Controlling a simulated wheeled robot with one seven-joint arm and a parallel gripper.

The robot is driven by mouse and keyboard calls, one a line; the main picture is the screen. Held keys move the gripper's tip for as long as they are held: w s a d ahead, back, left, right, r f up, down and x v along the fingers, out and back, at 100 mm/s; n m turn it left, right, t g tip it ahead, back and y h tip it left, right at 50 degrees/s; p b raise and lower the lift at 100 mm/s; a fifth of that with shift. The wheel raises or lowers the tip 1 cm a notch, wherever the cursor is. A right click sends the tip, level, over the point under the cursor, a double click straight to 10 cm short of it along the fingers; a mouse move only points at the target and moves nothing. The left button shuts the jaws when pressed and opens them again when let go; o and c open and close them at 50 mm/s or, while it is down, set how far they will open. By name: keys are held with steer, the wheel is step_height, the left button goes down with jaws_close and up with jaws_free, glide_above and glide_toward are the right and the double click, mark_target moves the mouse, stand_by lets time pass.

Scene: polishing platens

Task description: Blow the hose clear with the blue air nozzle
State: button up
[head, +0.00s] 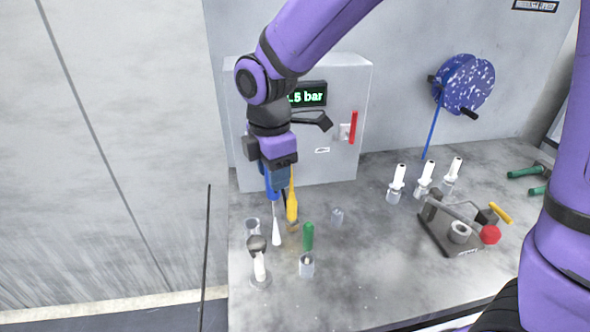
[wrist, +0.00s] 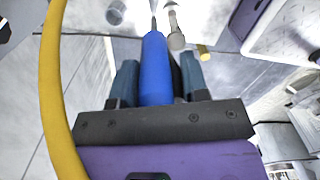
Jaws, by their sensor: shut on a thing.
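My gripper (head: 272,178) is above the left end of the grey bench. It is shut on the blue air nozzle (wrist: 155,68), whose thin tip points away from my wrist. In the head view the nozzle (head: 270,190) hangs below the fingers, partly hidden by them. A white piece with a grey rounded head (head: 259,262) stands on the bench below; it also shows past the nozzle tip in the wrist view (wrist: 175,38). A yellow hose (wrist: 52,90) curves along the left of the wrist view. I cannot tell which piece is the hose to clear.
A grey box (head: 338,150) with a green pressure display (head: 310,97) and a red lever (head: 353,127) stands behind. A green-handled tool (head: 308,236) and small metal cups are close by. White nozzles (head: 424,178) and a clamp fixture (head: 452,232) stand right. A blue reel (head: 465,85) is on the wall.

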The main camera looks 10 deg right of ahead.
steer(key=s+a+n, duration=0.1)
steer(key=s+a, duration=0.3)
steer(key=shift+s+a+f, duration=0.2)
steer(key=shift+s+f, duration=0.1)
steer(key=shift+s, duration=0.05)
stand_by(0.7)
stand_by(3.0)
